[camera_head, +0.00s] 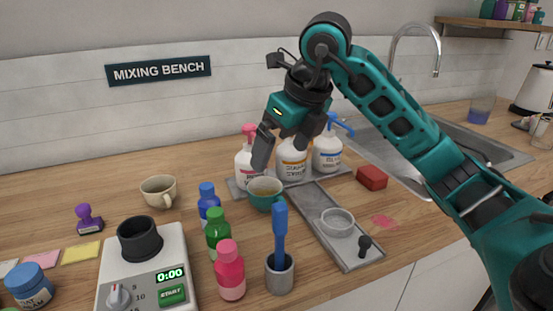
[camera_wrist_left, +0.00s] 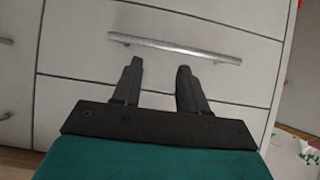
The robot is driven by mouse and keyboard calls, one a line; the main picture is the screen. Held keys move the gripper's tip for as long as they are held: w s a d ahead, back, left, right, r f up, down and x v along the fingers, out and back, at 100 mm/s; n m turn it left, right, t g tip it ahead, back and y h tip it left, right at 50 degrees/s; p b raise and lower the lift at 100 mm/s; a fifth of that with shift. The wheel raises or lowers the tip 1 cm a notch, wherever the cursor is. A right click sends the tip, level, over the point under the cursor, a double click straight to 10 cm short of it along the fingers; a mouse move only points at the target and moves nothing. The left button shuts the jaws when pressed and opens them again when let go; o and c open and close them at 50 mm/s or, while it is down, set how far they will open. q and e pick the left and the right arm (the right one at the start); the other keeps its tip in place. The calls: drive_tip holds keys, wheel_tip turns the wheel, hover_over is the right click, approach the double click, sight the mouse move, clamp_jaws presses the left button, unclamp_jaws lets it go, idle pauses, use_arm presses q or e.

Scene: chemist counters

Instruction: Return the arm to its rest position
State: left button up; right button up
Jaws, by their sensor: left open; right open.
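My right arm (camera_head: 420,135) is teal and reaches in from the right over the counter. Its gripper (camera_head: 277,160) hangs above the bench, fingers pointing down, open and with nothing seen between them. It appears in front of the white bottles and above the teal cup (camera_head: 264,193). My left gripper (camera_wrist_left: 155,75) shows only in the left wrist view. Its two dark fingers are apart and empty, facing white drawers with a metal handle (camera_wrist_left: 175,47). The left arm is out of the head view.
White bottles (camera_head: 291,163) stand on a grey tray at the back. Blue, green and pink bottles (camera_head: 230,272), a grey holder (camera_head: 279,274) with a blue tool and a mixer base (camera_head: 145,282) crowd the front. A red block (camera_head: 371,178) lies near the sink (camera_head: 455,150).

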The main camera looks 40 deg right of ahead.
drive_tip(key=shift+s+r, duration=0.1)
drive_tip(key=shift+r, duration=0.15)
idle(0.3)
